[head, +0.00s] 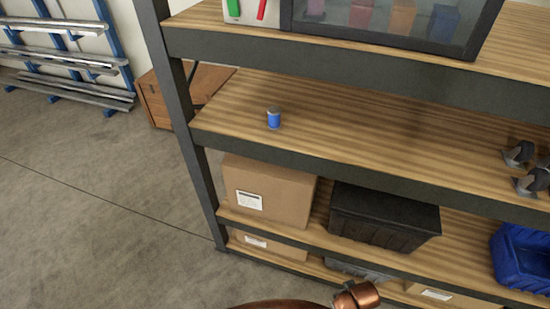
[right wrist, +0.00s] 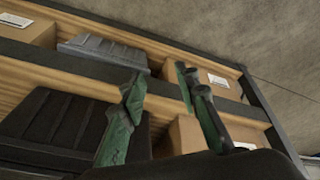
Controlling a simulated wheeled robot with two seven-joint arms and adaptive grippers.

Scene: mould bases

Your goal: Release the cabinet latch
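A cabinet (head: 398,42) with a dark frame and a glass front stands on the top shelf, cut off by the upper edge of the head view. Several coloured blocks show dimly behind the glass. At its left is a pale panel with a green piece (head: 234,8) and a red piece (head: 261,9); I cannot tell whether either is the latch. My right gripper (right wrist: 160,79) shows in the right wrist view, its two green fingers apart with nothing between them. It faces the lower shelves, away from the cabinet. My left gripper is not in view.
Below are a cardboard box (head: 268,190), a black crate (head: 383,217) and a blue bin (head: 522,257). The floor at left is open.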

